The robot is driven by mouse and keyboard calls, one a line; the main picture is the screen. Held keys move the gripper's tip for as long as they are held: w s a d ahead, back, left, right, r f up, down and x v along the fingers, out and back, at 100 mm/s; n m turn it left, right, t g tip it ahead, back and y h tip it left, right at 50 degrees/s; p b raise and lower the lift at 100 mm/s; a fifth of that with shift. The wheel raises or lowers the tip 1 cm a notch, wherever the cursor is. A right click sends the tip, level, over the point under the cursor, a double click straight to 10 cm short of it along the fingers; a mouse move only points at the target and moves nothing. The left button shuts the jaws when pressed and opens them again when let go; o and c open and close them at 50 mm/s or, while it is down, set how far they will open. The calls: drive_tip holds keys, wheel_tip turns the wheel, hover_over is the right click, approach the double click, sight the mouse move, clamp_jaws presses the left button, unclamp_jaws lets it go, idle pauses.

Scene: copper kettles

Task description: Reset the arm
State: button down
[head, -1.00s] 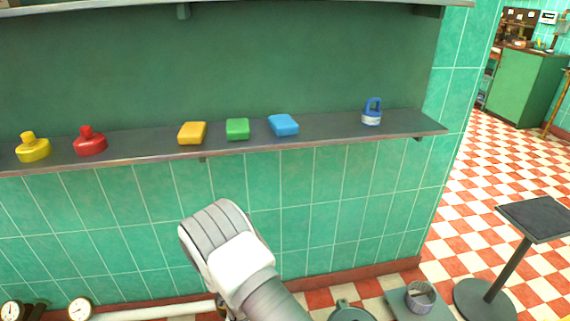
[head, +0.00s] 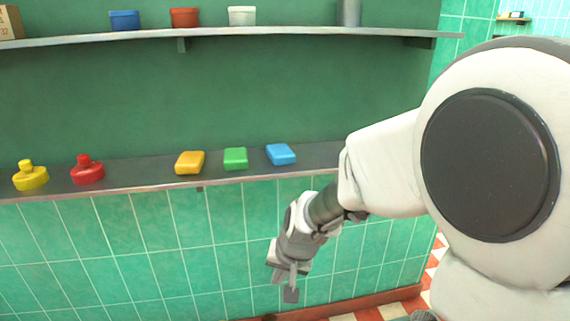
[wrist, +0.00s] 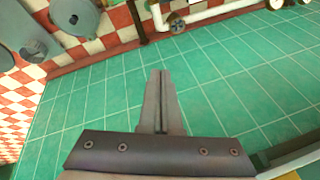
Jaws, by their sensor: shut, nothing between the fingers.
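My gripper (head: 290,292) hangs below the lower shelf in the head view, in front of the green tiled wall, with its fingers pointing down. In the wrist view the two fingers of my gripper (wrist: 162,75) lie side by side, shut, with nothing between them. My white arm fills the right of the head view and hides the right end of the lower shelf.
The lower shelf (head: 130,182) holds a yellow bottle (head: 31,177), a red bottle (head: 87,171), and yellow (head: 190,162), green (head: 235,158) and blue blocks (head: 280,154). Pots stand on the upper shelf (head: 300,34). A white pipe (wrist: 215,12) runs along the wall's foot.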

drive_tip(key=s+d+r+n+t+h, duration=0.2)
drive_tip(key=s+d+r+h, duration=0.1)
drive_tip(key=s+d+r, duration=1.35)
wheel_tip(320, 180, up, 21)
drive_tip(key=s+a+p, duration=0.1)
drive_tip(key=p, duration=2.1)
drive_tip(key=shift+s+p, duration=0.25)
drive_tip(key=shift+p, duration=0.1)
drive_tip(key=shift+a, duration=0.3)
